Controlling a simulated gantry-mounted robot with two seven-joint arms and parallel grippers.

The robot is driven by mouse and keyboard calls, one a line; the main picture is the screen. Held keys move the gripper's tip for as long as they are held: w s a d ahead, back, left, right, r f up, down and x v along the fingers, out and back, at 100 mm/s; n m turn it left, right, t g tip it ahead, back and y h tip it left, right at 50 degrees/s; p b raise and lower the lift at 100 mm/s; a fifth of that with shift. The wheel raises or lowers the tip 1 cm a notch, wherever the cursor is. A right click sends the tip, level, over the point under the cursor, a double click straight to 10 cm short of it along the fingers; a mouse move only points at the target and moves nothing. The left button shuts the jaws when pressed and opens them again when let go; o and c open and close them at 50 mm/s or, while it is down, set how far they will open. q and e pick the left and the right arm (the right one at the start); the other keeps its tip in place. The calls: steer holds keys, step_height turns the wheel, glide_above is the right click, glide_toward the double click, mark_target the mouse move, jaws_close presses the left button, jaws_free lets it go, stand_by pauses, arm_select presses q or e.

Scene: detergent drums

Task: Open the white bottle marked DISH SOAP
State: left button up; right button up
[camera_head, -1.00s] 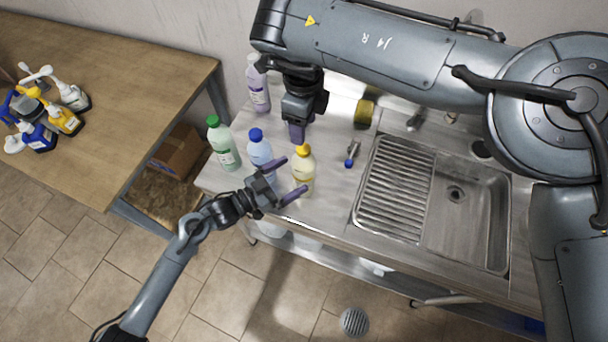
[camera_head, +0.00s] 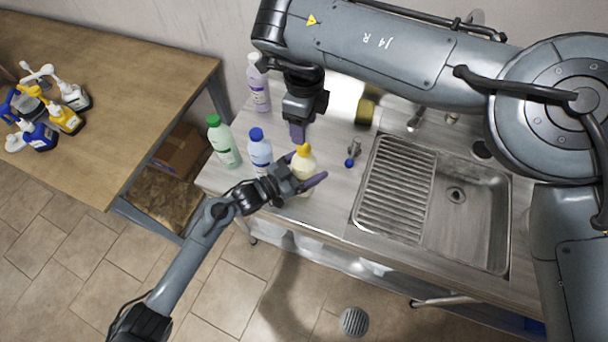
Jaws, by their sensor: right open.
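No label is readable at this size, so I cannot confirm which bottle is marked DISH SOAP. A cream-white bottle (camera_head: 305,163) with a yellow cap (camera_head: 303,150) stands upright near the counter's front edge. My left gripper (camera_head: 305,169) is open, with its purple fingers on either side of this bottle; the gripper hides its lower part. I cannot tell whether the fingers touch it. My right gripper (camera_head: 297,133) is open and empty, pointing down behind and above the bottles.
A light blue bottle (camera_head: 259,150) and a green bottle (camera_head: 223,145) stand left of the cream one, and a lavender bottle (camera_head: 258,88) behind. A small blue-tipped object (camera_head: 351,160) lies near the sink (camera_head: 470,215).

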mark_target(304, 148)
arm_select(q)
jaws_close()
arm_select(e)
steer(key=m, duration=0.8)
steer(key=shift+w+d, duration=0.15)
steer(key=shift+d, duration=0.05)
steer(key=m, duration=0.6)
steer(key=shift+w+d+r+m, duration=0.15)
steer(key=shift+d+r+m, duration=0.05)
steer(key=shift+m, duration=0.2)
steer(key=m, duration=3)
steer(key=shift+s+a, duration=0.2)
steer(key=shift+a, duration=0.15)
steer(key=shift+s+f, duration=0.1)
steer(key=shift+f, duration=4.1)
